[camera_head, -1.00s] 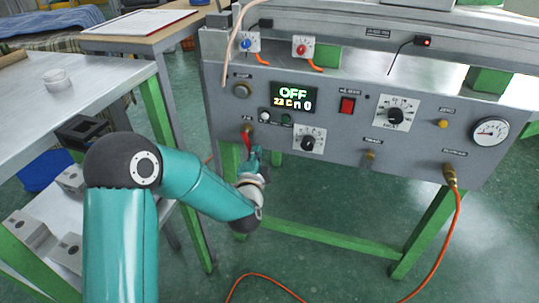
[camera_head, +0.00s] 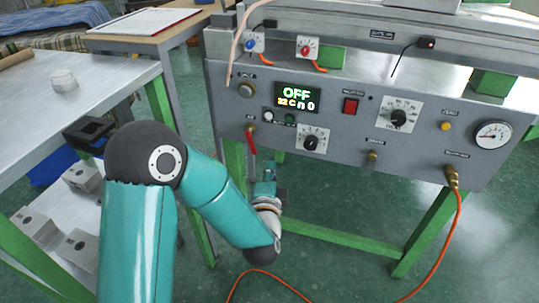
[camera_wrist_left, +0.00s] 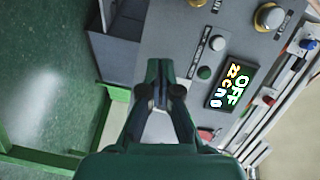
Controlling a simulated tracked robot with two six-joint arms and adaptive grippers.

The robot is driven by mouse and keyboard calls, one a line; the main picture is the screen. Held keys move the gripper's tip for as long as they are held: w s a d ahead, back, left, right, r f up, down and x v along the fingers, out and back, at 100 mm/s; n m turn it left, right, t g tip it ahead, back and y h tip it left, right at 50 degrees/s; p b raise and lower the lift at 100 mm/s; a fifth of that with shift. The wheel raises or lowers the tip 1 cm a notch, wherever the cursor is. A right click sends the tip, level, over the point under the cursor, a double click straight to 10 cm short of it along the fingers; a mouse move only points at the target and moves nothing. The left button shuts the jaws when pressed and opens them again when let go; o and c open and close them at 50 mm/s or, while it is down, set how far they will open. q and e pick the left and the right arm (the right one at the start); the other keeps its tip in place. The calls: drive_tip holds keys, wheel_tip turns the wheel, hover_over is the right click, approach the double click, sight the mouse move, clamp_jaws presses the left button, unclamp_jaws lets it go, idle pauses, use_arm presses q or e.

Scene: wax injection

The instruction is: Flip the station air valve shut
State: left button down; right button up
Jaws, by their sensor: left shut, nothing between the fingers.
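The station air valve has a red lever (camera_head: 252,143) that hangs down from a brass fitting (camera_head: 250,127) on the lower left of the grey panel. My left gripper (camera_head: 267,168) is just below and to the right of the lever, apart from it in the head view. Its fingers are shut with nothing between them. In the left wrist view the shut fingers (camera_wrist_left: 158,88) are in the middle, in front of the panel's lower edge. There a brass fitting (camera_wrist_left: 197,2) is cut by the top edge, and the red lever cannot be made out. My right gripper is not in view.
The grey panel (camera_head: 340,155) carries a display (camera_head: 297,97) reading OFF, a dial (camera_head: 311,142), a red switch (camera_head: 350,106) and a gauge (camera_head: 492,134). An orange hose (camera_head: 457,210) hangs at the right. A metal table (camera_head: 110,85) stands at the left.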

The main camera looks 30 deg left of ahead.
use_arm(q)
drive_tip(key=shift+v, duration=1.55)
drive_tip(key=shift+a, duration=0.1)
drive_tip(key=s+d+f+n+g+h, duration=0.1)
drive_tip(key=s+f+g+h, duration=0.15)
drive_tip(key=f, duration=0.85)
drive_tip(key=s+d+f+n+g+h, duration=0.1)
drive_tip(key=s+f+g+h, duration=0.2)
drive_tip(key=f, duration=0.8)
drive_tip(key=s+d+f+n+g+h, duration=0.3)
drive_tip(key=s+d+f+n+g, duration=0.25)
drive_tip(key=s, duration=0.25)
drive_tip(key=s+d+f+n+g+h, duration=0.35)
drive_tip(key=s+d+n, duration=0.2)
drive_tip(key=s, duration=0.25)
wheel_tip(320, 180, up, 32)
drive_tip(key=y+p, duration=0.1)
drive_tip(key=p, duration=3.2)
drive_tip(key=shift+g, duration=0.35)
drive_tip(key=shift+f, duration=0.15)
